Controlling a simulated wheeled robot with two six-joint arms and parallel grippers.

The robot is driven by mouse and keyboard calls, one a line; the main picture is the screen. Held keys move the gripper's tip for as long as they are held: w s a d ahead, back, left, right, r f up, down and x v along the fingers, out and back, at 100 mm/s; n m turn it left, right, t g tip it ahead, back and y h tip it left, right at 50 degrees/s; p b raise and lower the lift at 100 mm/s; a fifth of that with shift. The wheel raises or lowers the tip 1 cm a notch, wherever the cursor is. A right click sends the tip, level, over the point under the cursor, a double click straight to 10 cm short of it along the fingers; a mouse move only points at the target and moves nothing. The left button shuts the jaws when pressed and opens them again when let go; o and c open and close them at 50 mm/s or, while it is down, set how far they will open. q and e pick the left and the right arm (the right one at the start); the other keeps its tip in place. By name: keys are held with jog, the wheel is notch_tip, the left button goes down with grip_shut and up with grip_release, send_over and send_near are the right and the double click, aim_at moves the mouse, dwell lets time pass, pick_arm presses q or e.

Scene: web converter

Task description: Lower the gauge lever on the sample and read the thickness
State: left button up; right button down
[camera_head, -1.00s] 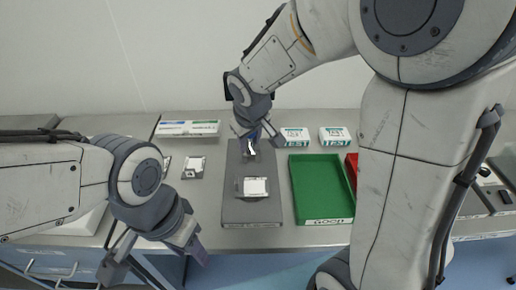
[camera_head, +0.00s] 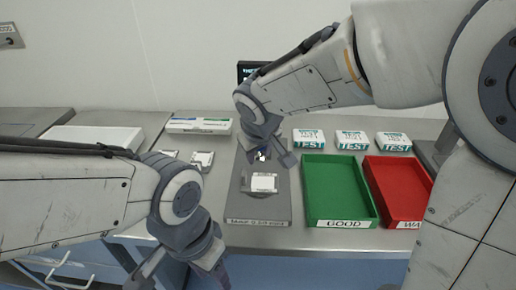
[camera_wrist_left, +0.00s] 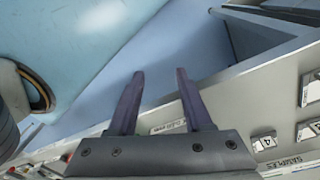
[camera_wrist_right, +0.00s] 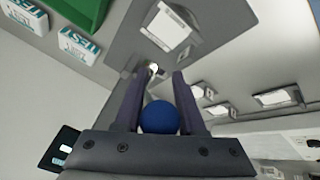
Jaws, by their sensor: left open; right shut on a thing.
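The grey gauge base (camera_head: 258,212) stands mid-bench with a white sample (camera_head: 262,183) in a metal frame on it. The sample also shows in the right wrist view (camera_wrist_right: 168,27). My right gripper (camera_head: 268,150) is over the back of the base, behind the sample. In the right wrist view its fingers (camera_wrist_right: 156,85) are on either side of a blue ball knob (camera_wrist_right: 159,117), which they hold. The lever under the knob is mostly hidden. A dark display (camera_head: 248,69) behind my right arm is partly covered; its reading is not legible. My left gripper (camera_wrist_left: 158,80) is open and empty before the bench's front edge.
A green GOOD tray (camera_head: 338,188) and a red tray (camera_head: 398,190) lie right of the gauge. Several TEST boxes (camera_head: 353,140) stand behind them. More samples (camera_head: 203,159) and a white box (camera_head: 199,125) are to the left. My left forearm covers the bench's left front.

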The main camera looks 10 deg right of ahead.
dwell(0.8)
pick_arm(q)
grip_shut()
jog(key=w+d+r+g+h, duration=0.3)
jog(key=w+g+h, duration=0.1)
jog(key=w+h, duration=0.15)
jog(key=w+d+r+g+h, duration=0.3)
jog(key=w+h, duration=0.1)
jog(key=w, duration=0.2)
jog(key=w+a+r+n+t+h, duration=0.1)
jog(key=w+a+r+t+h, duration=0.2)
jog(key=w, duration=0.6)
jog(key=w+a+r+n+t+h, duration=0.1)
jog(key=w+a+r+t+h, duration=0.15)
jog(key=w+a+h, duration=0.5)
jog(key=s+d+y, duration=0.2)
jog(key=s+d, duration=0.1)
jog(key=d, duration=0.9)
jog(key=shift+f+y, duration=0.2)
jog(key=shift+y, duration=0.2)
